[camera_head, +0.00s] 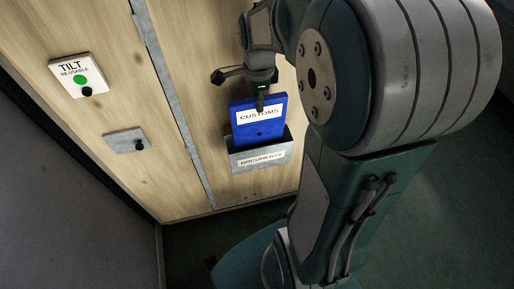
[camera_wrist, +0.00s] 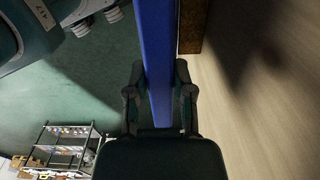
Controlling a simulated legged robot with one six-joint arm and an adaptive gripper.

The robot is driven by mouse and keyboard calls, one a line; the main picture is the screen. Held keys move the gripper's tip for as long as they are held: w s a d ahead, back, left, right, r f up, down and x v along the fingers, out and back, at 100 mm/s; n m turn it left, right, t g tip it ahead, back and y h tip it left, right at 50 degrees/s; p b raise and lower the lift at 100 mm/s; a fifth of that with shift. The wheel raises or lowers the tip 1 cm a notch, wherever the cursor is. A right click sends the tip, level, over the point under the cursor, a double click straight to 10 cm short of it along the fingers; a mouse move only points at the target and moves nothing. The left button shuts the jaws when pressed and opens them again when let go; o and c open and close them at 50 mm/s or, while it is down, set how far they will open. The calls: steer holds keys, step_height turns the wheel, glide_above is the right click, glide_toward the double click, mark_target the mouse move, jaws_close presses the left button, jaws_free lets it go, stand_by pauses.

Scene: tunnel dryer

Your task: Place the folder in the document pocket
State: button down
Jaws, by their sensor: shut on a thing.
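The blue folder (camera_head: 258,117) with a white CUSTOMS label is upright in the head view. Its lower end is behind the front wall of the grey document pocket (camera_head: 262,158), which is labelled DOCUMENTS and fixed to the wooden crate face. My gripper (camera_head: 261,98) is at the folder's top edge. In the wrist view the folder (camera_wrist: 158,60) shows edge-on as a blue strip between the two fingers of my gripper (camera_wrist: 160,95), which are shut on it. How deep the folder's lower end sits is hidden by the pocket wall.
The crate face (camera_head: 185,95) carries a TILT indicator plate (camera_head: 78,76) and a small grey plate with a black knob (camera_head: 128,141) to the left. In the wrist view a shelf rack (camera_wrist: 62,148) stands on the green floor at lower left.

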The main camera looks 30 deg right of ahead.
mark_target(258, 124)
step_height(258, 124, down, 9)
steer(key=shift+f, duration=0.1)
stand_by(0.3)
steer(key=shift+c, duration=2.4)
jaws_free()
steer(key=shift+f, duration=0.1)
